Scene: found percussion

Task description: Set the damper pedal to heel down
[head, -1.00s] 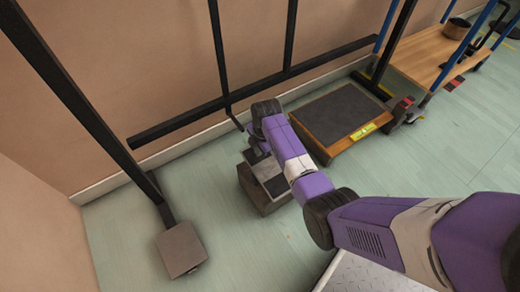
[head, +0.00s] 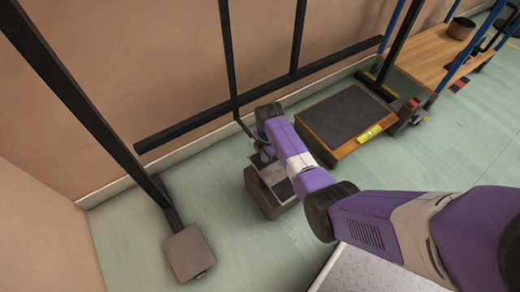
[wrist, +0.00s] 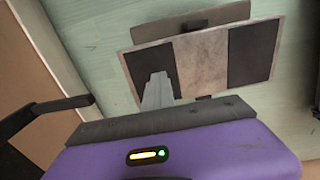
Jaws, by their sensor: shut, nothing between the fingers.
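The damper pedal (head: 267,177) is a pale metal plate with a dark pad at each end, on a brown block on the floor. My arm hides part of it in the head view. In the wrist view the pedal plate (wrist: 201,63) fills the upper middle, its pads at left and right. My gripper (wrist: 158,84) is shut and empty, its grey fingertips over the lower part of the left pad. I cannot tell whether they touch it, or which way the plate tilts. In the head view the fingertips are hidden behind my arm.
A low wooden platform with a dark top (head: 346,115) stands right of the pedal. A black frame (head: 255,98) runs along the wall behind, with a thin rod near the pedal. A square foot plate (head: 188,253) lies at left. Floor between is clear.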

